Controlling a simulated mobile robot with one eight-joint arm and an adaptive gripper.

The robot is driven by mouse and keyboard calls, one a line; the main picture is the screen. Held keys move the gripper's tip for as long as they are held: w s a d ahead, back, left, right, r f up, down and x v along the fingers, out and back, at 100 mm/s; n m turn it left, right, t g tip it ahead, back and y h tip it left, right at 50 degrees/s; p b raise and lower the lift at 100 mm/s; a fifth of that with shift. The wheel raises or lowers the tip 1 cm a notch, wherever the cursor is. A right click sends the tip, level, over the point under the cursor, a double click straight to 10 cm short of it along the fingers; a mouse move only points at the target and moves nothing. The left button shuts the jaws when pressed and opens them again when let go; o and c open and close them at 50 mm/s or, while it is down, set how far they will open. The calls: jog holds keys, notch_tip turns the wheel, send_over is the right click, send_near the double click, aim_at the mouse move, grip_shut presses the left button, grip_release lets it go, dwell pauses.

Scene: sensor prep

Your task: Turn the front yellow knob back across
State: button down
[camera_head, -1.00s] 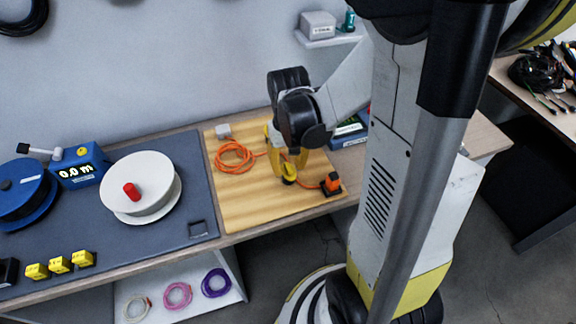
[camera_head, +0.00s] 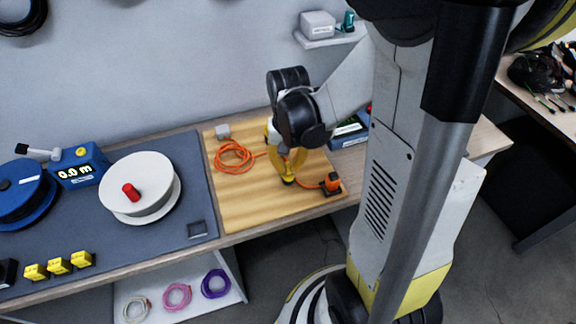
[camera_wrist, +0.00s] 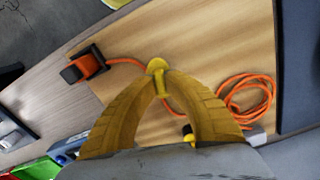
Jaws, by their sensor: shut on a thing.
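The front yellow knob (camera_wrist: 156,66) is at the fingertips of my gripper (camera_wrist: 161,84) in the wrist view, above the wooden board (camera_wrist: 200,45). My yellow fingers meet around it, shut on its narrow part. In the head view, my gripper (camera_head: 289,174) points down at the board, with the knob (camera_head: 288,182) just below its tips. A second small yellow piece with a dark part (camera_wrist: 188,136) shows between my fingers in the wrist view; the rest of it is hidden.
An orange cable coil (camera_head: 234,157) lies left of my gripper. An orange plug or connector on a dark base (camera_head: 332,183) stands close to the right. A white spool (camera_head: 150,187) sits on the grey mat. The board's front left is clear.

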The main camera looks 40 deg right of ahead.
jog(key=m, duration=1.1)
jog(key=shift+b, duration=0.3)
jog(key=shift+m, duration=2)
jog(key=c, duration=1.4)
grip_release()
